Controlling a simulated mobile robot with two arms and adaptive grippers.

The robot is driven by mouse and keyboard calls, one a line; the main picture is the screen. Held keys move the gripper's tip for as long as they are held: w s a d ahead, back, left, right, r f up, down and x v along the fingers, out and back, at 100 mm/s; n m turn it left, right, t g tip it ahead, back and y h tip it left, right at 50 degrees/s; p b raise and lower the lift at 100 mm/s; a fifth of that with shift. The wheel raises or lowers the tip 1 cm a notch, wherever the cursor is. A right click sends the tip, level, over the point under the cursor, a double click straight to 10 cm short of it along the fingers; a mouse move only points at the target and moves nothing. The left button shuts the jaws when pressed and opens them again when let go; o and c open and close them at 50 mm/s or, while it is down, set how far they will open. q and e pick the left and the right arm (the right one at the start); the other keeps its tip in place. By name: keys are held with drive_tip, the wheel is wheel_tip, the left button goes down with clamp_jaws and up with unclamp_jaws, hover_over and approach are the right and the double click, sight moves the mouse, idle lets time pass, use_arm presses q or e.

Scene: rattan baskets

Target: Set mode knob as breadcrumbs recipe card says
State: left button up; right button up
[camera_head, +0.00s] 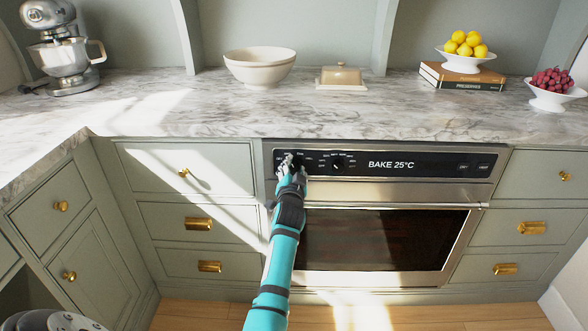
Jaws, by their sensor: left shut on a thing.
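The built-in oven has a black control panel (435,166) whose display reads "BAKE 25°C". My left gripper (291,163) is at the left end of this panel, shut on the left knob, which it mostly hides. Small labels stand around that spot, too small to read. A second knob (338,165) shows just right of the gripper, with its own ring of small labels, and is untouched. I cannot see which way the gripped knob points. No recipe card shows in this view. My right gripper is not in view.
The oven door handle (390,206) runs below the panel.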

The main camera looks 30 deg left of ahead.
use_arm(q)
drive_tip(key=o, duration=1.1)
drive_tip(key=shift+o, duration=0.2)
drive_tip(key=shift+d, duration=0.1)
drive_tip(key=v, duration=0.7)
drive_tip(key=shift+s, duration=0.2)
